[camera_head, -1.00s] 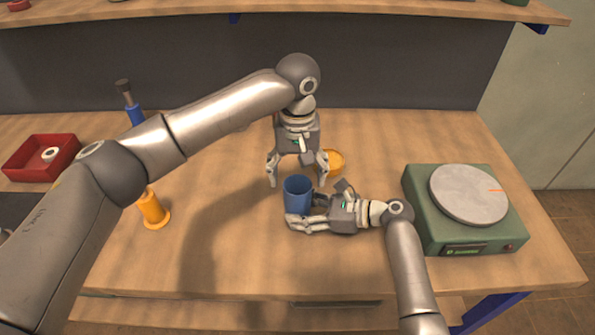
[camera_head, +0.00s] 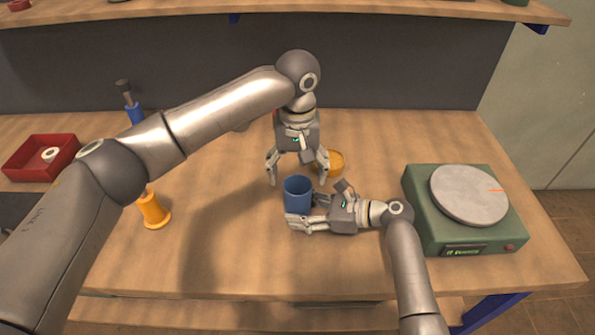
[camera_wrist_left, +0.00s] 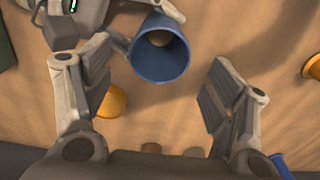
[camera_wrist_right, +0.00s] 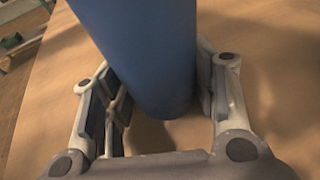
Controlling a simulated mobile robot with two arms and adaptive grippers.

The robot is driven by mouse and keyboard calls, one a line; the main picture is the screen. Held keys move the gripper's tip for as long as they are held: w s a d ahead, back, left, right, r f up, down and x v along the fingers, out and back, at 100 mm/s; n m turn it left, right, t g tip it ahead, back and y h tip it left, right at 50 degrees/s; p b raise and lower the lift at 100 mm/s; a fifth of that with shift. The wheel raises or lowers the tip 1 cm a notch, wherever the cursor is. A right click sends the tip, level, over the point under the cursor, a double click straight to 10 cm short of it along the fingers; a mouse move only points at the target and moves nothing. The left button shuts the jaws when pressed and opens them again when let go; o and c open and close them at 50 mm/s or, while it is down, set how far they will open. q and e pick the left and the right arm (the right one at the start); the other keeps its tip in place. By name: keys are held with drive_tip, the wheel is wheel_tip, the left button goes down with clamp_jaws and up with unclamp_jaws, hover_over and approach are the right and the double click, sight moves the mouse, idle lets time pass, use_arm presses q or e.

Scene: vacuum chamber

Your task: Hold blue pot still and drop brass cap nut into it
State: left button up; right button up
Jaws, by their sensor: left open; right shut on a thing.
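The blue pot (camera_head: 298,196) stands upright on the bench. My right gripper (camera_head: 304,212) is shut on its sides from the right, low down; the pot (camera_wrist_right: 150,60) fills the space between its fingers in the right wrist view. My left gripper (camera_head: 297,179) points down above and just behind the pot, open and with nothing between its fingers. In the left wrist view I look into the pot (camera_wrist_left: 160,67); a small tan round shape (camera_wrist_left: 158,38) shows inside, perhaps the brass cap nut, though I cannot tell for sure.
An orange bowl (camera_head: 335,162) sits behind my left gripper's right finger. A green scale (camera_head: 465,240) with a round grey plate is at right. A red tray (camera_head: 40,168) with a white ring and an orange spool (camera_head: 153,212) are at left. The front bench is clear.

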use_arm(q)
drive_tip(key=shift+r, duration=2.25)
use_arm(e)
drive_tip(key=o, duration=0.9)
